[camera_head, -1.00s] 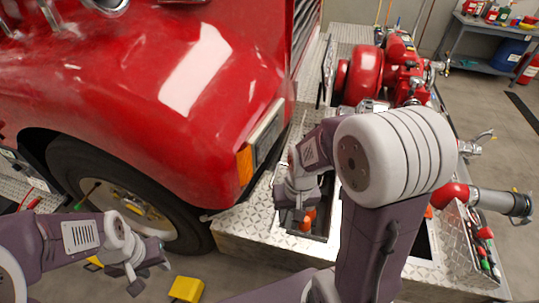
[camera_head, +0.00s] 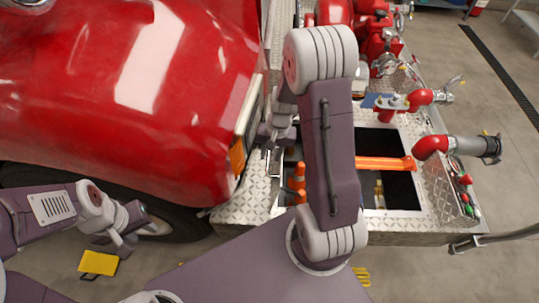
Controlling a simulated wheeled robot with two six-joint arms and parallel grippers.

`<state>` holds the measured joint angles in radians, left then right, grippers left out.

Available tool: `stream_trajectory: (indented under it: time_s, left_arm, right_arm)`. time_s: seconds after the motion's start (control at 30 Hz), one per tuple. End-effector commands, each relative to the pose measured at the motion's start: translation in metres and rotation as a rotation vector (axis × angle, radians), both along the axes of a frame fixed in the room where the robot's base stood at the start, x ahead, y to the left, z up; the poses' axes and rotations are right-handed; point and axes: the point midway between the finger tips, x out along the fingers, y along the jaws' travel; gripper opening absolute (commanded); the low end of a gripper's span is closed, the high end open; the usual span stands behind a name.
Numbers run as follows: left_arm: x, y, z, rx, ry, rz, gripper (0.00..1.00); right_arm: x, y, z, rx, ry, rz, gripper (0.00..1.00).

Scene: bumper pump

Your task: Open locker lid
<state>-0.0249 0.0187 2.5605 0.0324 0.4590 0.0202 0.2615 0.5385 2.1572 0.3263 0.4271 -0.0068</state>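The locker is an opening in the silver diamond-plate bumper deck (camera_head: 245,205), with orange cones (camera_head: 298,184) visible inside. A thin metal edge (camera_head: 275,190) runs along the left side of this opening; I cannot tell for sure whether it is the lid or the frame. My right gripper (camera_head: 270,147) is just above and behind the far left corner of the opening, partly hidden by my arm. Its fingers are too small to judge, and contact is unclear. My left gripper (camera_head: 122,238) hangs at the lower left in front of the wheel, away from the locker.
A second dark compartment (camera_head: 402,190) lies to the right, with an orange bar (camera_head: 385,163) across it. A red-and-grey pipe fitting (camera_head: 465,146) sticks out at the right. The red truck body (camera_head: 120,100) stands close on the left. A yellow block (camera_head: 98,263) lies on the floor.

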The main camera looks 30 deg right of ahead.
Motion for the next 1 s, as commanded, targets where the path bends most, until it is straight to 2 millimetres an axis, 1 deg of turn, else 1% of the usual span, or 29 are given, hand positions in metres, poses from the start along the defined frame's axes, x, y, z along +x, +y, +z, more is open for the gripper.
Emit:
stream_trajectory:
  time_s: [0.03,0.13,0.2,0.4,0.43,0.53,0.57,1.0]
  left_arm:
    - [0.000,0.000,0.000,0.000,0.000,0.000,0.36]
    - [0.000,0.000,0.000,0.000,0.000,0.000,0.36]
    - [0.000,0.000,0.000,0.000,0.000,0.000,0.36]
    - [0.000,0.000,0.000,0.000,0.000,0.000,0.36]
    - [0.000,0.000,0.000,0.000,0.000,0.000,0.36]
    - [0.000,0.000,0.000,0.000,0.000,0.000,0.36]
    - [0.000,0.000,0.000,0.000,0.000,0.000,0.36]
    - [0.000,0.000,0.000,0.000,0.000,0.000,0.36]
  right_arm:
    - [0.000,0.001,-0.008,0.002,0.003,0.001,0.33]
    - [0.001,0.002,-0.017,0.001,0.001,0.000,0.33]
    - [0.002,0.002,-0.020,0.000,0.000,0.001,0.33]
    - [0.002,0.002,-0.020,-0.001,-0.001,0.001,0.33]
    - [0.002,0.002,-0.020,-0.001,-0.001,0.001,0.31]
    - [0.002,0.002,-0.020,-0.001,-0.001,0.001,0.03]
    - [0.002,0.002,-0.020,-0.001,-0.001,0.001,0.00]
    - [0.003,0.002,-0.020,-0.003,-0.005,0.002,0.00]
